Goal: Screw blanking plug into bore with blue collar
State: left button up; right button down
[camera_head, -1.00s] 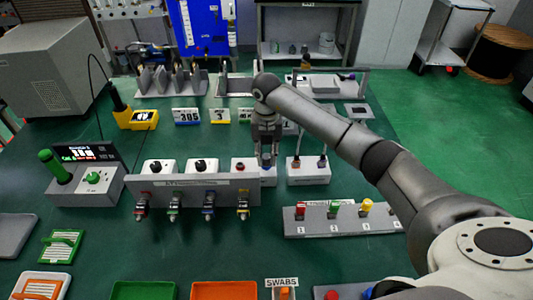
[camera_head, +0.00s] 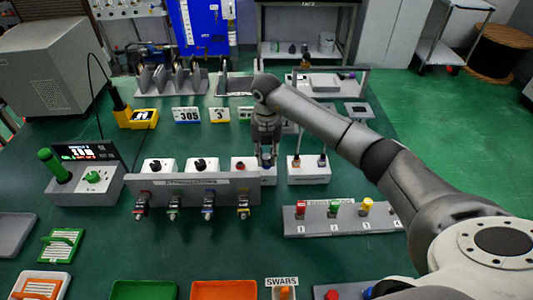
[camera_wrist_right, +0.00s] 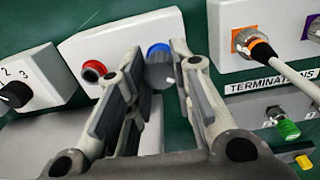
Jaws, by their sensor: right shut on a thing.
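My right gripper (camera_head: 266,160) reaches down to the white box with a red-ringed port (camera_head: 240,164), behind the grey front panel. In the right wrist view its two fingers (camera_wrist_right: 160,62) are shut on a grey knurled plug (camera_wrist_right: 160,73). The plug sits against the blue collar (camera_wrist_right: 158,49) of the bore on the white box's face. The plug looks in line with the bore; how deep it sits is hidden. A red-ringed port (camera_wrist_right: 94,70) is left of it on the same box. The left gripper is not in view.
The grey front panel (camera_head: 195,190) bears several coloured connectors. The terminations rack (camera_head: 340,222) holds red, green and yellow caps. Open green bench lies between the front panel and the front trays.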

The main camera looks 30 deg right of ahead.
aim_at(267, 156)
jog(key=shift+f, duration=0.3)
jog(key=c, duration=1.2)
grip_release()
jog(key=shift+r, duration=0.1)
notch_tip(267, 156, up, 12)
jog(key=shift+f, duration=0.1)
